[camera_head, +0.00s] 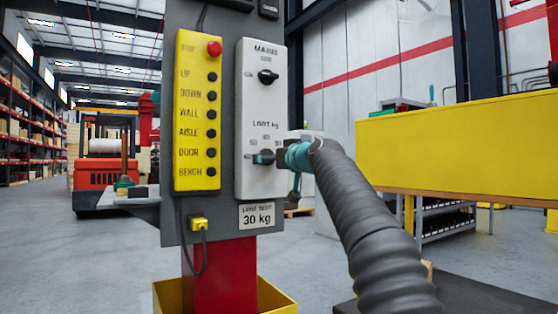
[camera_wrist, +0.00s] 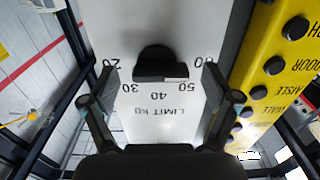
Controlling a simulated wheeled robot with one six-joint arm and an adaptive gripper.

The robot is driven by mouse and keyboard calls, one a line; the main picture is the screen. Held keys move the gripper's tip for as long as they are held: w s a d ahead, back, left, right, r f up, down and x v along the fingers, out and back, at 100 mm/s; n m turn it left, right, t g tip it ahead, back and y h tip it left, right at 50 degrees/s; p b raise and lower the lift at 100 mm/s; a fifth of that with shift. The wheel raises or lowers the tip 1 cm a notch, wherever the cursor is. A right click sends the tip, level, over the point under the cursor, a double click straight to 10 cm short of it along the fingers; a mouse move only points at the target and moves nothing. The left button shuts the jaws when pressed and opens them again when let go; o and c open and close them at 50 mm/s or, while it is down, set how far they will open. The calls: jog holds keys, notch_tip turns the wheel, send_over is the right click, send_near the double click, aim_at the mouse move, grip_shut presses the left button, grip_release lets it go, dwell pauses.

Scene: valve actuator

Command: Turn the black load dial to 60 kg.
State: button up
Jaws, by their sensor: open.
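My gripper (camera_wrist: 158,72) is open, with one finger on each side of the dial and a gap to both. In the head view my gripper (camera_head: 280,156) is at the lower dial on the panel and largely hides it.
A second black knob (camera_head: 268,77) is higher on the panel. A yellow button box (camera_head: 197,110) with a red stop button (camera_head: 214,48) stands close on the left. A yellow beam (camera_head: 460,145) is on the right.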

jog(key=v, duration=1.2)
dwell(0.5)
notch_tip(320, 180, down, 13)
jog(key=m+g+h, duration=0.2)
jog(key=m+g, duration=0.1)
jog(key=s+d+f+m+g+h+p, duration=0.2)
jog(key=s+d+f+g+h, duration=0.15)
jog(key=s+f, duration=0.6)
jog(key=s+d+f+g+h+p, duration=0.1)
jog(key=s+d+f+p, duration=0.2)
jog(key=s, duration=0.6)
jog(key=s+d+f+m+g+h+p, duration=0.1)
jog(key=s+d+f, duration=0.4)
jog(key=s, duration=0.5)
jog(key=s+d+f+m+g+h+p, duration=0.1)
jog(key=s+d+f+p, duration=0.3)
jog(key=s, duration=0.5)
jog(key=shift+s+f+h+p, duration=0.35)
jog(key=shift+f+h, duration=0.15)
jog(key=shift+h, duration=0.25)
